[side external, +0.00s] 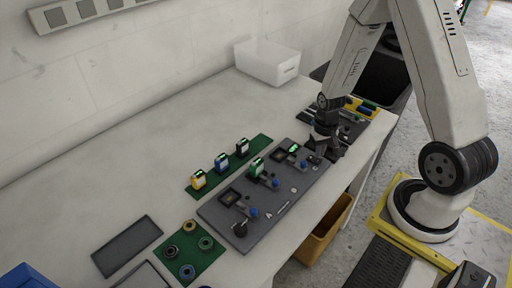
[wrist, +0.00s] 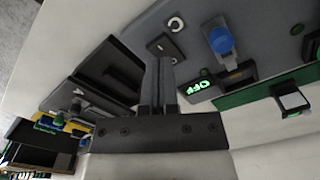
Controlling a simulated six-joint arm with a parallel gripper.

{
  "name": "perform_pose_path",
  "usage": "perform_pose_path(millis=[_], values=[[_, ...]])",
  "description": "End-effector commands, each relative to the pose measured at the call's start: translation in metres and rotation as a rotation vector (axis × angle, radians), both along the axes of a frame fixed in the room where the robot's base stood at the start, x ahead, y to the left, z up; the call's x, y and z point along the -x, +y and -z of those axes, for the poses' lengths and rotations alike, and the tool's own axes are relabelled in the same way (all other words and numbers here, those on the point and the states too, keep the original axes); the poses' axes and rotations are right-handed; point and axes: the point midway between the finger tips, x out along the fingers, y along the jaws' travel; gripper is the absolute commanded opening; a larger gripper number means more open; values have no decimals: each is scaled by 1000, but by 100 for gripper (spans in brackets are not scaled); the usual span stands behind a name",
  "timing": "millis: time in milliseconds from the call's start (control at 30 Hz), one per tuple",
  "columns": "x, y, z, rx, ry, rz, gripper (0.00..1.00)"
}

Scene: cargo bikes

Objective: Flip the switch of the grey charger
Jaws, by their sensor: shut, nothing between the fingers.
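A small dark switch plate (wrist: 165,46) lies just beyond my fingertips. My gripper (side external: 326,155) is low over the far end of the board. In the wrist view my gripper (wrist: 159,62) is shut and empty, its fingers close to the switch plate. I cannot tell whether they touch it.
Several batteries stand on a green strip (side external: 262,142) behind the board. A green mat (side external: 203,260) with several rings lies at the near end. A white bin (side external: 262,66) stands by the wall. A dark tray (side external: 127,246) lies at left. The bench's left-middle is clear.

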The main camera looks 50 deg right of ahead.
Motion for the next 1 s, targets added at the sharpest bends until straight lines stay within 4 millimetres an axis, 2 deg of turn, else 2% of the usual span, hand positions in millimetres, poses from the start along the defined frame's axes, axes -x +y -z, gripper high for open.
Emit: perform_pose_path(millis=[1000], values=[[0, 0, 9, 0, 0, 0, 0]])
